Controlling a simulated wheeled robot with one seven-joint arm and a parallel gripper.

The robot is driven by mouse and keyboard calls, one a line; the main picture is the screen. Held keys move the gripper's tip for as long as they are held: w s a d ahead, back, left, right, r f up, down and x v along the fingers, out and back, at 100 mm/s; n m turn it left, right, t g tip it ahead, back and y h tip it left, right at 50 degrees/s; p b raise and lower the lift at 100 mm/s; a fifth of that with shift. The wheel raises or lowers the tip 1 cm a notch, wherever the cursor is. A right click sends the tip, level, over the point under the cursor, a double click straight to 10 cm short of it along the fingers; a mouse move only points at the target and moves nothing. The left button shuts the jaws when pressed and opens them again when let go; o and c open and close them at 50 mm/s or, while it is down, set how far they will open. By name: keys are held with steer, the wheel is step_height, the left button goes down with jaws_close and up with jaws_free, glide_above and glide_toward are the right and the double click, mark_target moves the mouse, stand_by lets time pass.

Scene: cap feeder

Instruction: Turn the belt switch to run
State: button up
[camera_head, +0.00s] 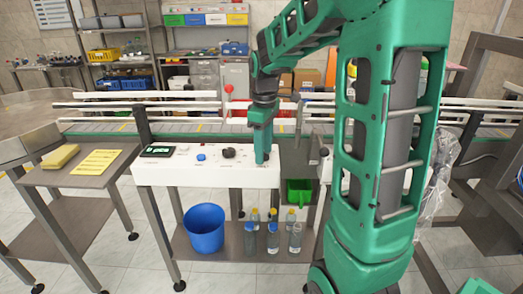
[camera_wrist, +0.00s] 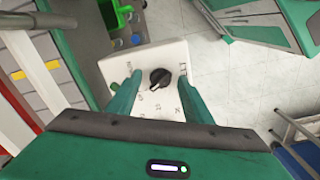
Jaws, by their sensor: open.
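A black rotary knob (camera_wrist: 160,78) sits on a white panel (camera_wrist: 150,55) in the wrist view, with small marks around it that are too small to read. A pale pointer line on it faces down and left. My gripper (camera_wrist: 158,80) is open, with one green finger on each side of the knob and a gap to both. In the head view my gripper (camera_head: 262,158) points down at the right end of the white panel (camera_head: 180,177) and hides that knob. Another black knob (camera_head: 228,153) shows to its left. I cannot tell whether the fingertips touch the panel.
The panel also has a dark display (camera_head: 157,150) and a blue button (camera_head: 201,157). The conveyor (camera_head: 180,128) with rails runs behind it. Below are a blue bucket (camera_head: 204,228), several bottles (camera_head: 273,238) and a green bin (camera_head: 299,190). A side table (camera_head: 60,177) stands left.

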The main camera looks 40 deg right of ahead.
steer(key=c, duration=1.1)
steer(key=shift+o, duration=0.2)
